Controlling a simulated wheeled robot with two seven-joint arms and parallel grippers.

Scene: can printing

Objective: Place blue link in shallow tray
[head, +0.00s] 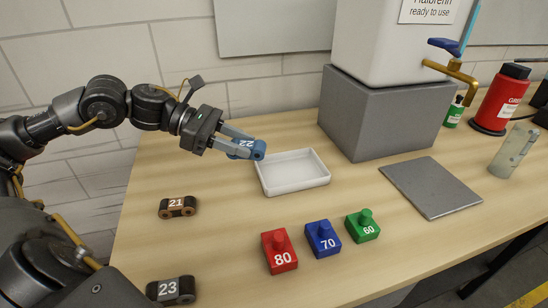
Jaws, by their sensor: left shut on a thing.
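The blue link (258,150), marked 22, is held in the fingers of my left gripper (238,142), which is shut on it. The link is at the left rim of the shallow tray (293,187), near its back left corner, and seems to be above the table. The white tray lies on the table and looks empty. I cannot tell whether the link touches the rim. My right gripper is not in view.
A brown link (177,207) and a dark link (171,289) lie at the left. Red (278,251), blue (323,238) and green (362,226) blocks stand in front of the tray. A grey box (384,110) stands behind; a grey plate (430,187) lies at the right.

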